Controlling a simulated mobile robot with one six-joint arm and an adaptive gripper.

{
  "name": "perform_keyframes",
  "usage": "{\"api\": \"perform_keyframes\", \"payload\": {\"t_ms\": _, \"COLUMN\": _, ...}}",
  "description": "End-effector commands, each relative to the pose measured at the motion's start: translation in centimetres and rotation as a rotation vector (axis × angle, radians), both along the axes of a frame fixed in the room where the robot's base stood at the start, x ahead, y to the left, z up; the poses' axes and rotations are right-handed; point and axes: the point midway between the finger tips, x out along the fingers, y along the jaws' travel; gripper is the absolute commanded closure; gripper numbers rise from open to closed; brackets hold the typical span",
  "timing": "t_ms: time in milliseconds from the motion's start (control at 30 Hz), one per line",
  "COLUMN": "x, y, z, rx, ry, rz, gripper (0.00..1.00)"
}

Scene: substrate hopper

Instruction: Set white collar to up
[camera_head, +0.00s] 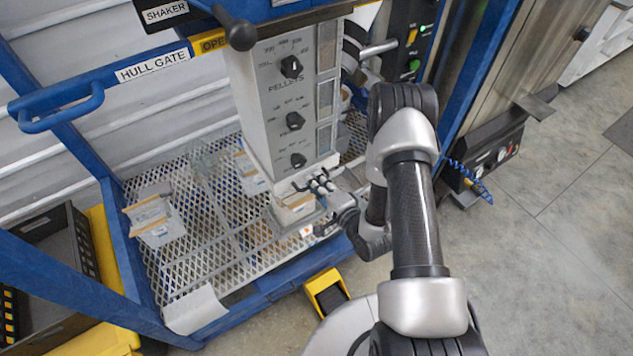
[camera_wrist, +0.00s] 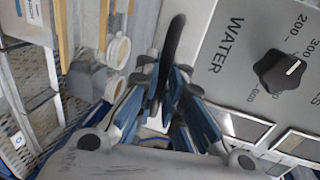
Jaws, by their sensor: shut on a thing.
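My gripper (camera_head: 318,186) is at the lower end of the grey control panel (camera_head: 285,95). In the wrist view its blue-padded fingers (camera_wrist: 170,82) are closed together around a black curved handle (camera_wrist: 172,48), which sticks out beyond the fingertips. Two pale round collars or rings (camera_wrist: 118,52) (camera_wrist: 116,86) show left of the fingers, apart from them. I cannot tell whether the held handle carries a white collar, as the fingers hide its base. In the head view the gripper and the small parts by it are too small to tell apart.
The panel bears several black dials (camera_head: 291,67), one marked WATER (camera_wrist: 275,72) close beside my fingers. A blue frame rail (camera_head: 110,75) is at left, a yellow pedal (camera_head: 326,292) on the floor. Floor at right is clear.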

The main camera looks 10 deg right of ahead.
Motion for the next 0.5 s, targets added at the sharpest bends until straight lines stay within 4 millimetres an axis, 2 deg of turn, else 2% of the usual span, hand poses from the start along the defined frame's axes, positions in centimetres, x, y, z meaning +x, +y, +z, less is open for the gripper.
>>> {"api": "perform_keyframes", "payload": {"t_ms": 367, "x": 0.0, "y": 0.0, "z": 0.1, "rx": 0.000, "ry": 0.000, "rz": 0.000, "gripper": 1.00}}
{"api": "perform_keyframes", "payload": {"t_ms": 500, "x": 0.1, "y": 0.0, "z": 1.5, "rx": 0.000, "ry": -0.002, "rz": 0.000, "gripper": 1.00}}
